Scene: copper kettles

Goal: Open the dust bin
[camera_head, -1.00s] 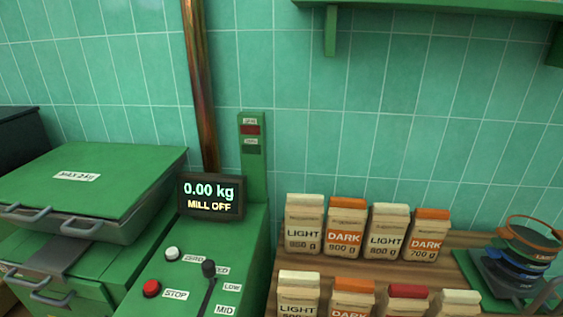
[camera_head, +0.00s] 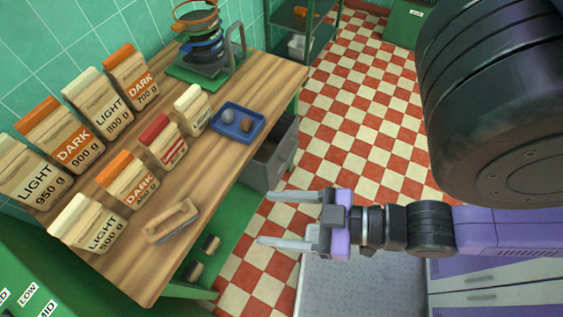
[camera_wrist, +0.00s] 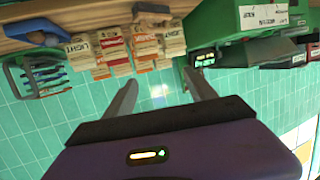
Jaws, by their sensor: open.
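No thing in view is labelled as a dust bin, so I cannot tell which one it is. A grey open-topped box (camera_head: 270,170) stands under the right end of the wooden table in the head view. A green box with a white label (camera_head: 402,24) stands far off at the top right, partly cut by the frame. My gripper (camera_head: 265,218) is open and empty, over the checkered floor beside the table. In the wrist view my gripper (camera_wrist: 160,78) shows its two fingers spread, with nothing between them and the tiled wall beyond.
The wooden table (camera_head: 215,165) holds several labelled bags, a blue tray (camera_head: 238,122), a wooden-handled tool (camera_head: 172,220) and stacked pans (camera_head: 205,45). A green machine (camera_wrist: 240,25) shows in the wrist view. The red-and-white floor (camera_head: 370,110) right of the table is clear.

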